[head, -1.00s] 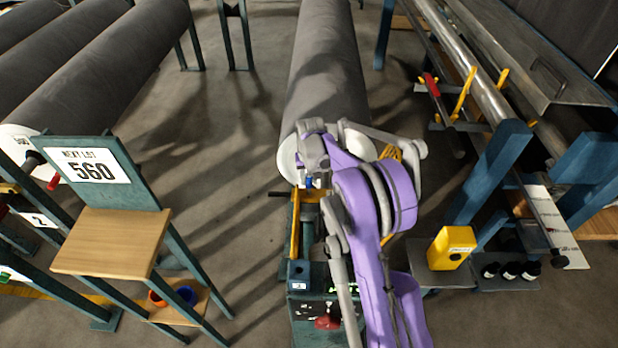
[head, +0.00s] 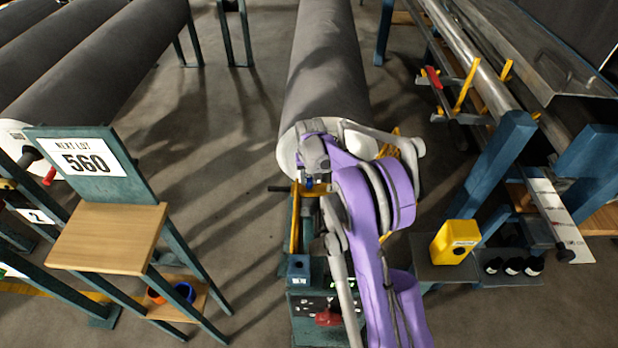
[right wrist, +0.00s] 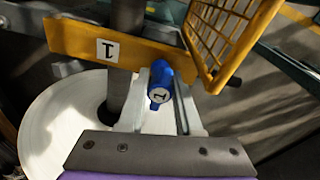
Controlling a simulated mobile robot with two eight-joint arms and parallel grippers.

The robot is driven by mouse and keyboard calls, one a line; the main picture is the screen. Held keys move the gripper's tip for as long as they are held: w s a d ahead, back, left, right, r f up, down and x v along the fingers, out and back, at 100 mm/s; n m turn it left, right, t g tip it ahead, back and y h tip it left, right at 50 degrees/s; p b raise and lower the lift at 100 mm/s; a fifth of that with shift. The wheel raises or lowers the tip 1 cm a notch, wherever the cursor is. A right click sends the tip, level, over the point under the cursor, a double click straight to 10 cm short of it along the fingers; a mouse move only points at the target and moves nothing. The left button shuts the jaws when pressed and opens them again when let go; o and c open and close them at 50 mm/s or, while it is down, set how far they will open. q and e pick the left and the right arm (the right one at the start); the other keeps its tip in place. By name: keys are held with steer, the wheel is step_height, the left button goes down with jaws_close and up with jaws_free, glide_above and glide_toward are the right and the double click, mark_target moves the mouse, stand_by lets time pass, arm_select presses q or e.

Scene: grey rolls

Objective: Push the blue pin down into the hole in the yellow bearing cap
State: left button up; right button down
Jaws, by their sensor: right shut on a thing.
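The pin overlaps the cap's edge, and the hole is hidden, so I cannot tell how deep the pin sits. In the head view the pin (head: 308,182) is a small blue spot under my right wrist, at the cap (head: 309,190). My left gripper is not in view.
The grey roll (head: 325,70) runs away behind the cap; its white end (right wrist: 45,135) is close to my fingers. A yellow mesh guard (right wrist: 232,35) stands beside the cap. A stand with a wooden shelf (head: 108,238) is left, a yellow box (head: 455,242) right.

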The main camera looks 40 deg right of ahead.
steer(key=shift+f+b, duration=0.3)
steer(key=shift+f, duration=0.25)
steer(key=c, duration=0.5)
jaws_free()
steer(key=r, duration=0.7)
steer(key=s+r+p, duration=0.1)
steer(key=r, duration=0.2)
steer(key=shift+s+a+r, duration=0.1)
steer(key=shift+a+r, duration=0.25)
steer(key=shift+r, duration=0.05)
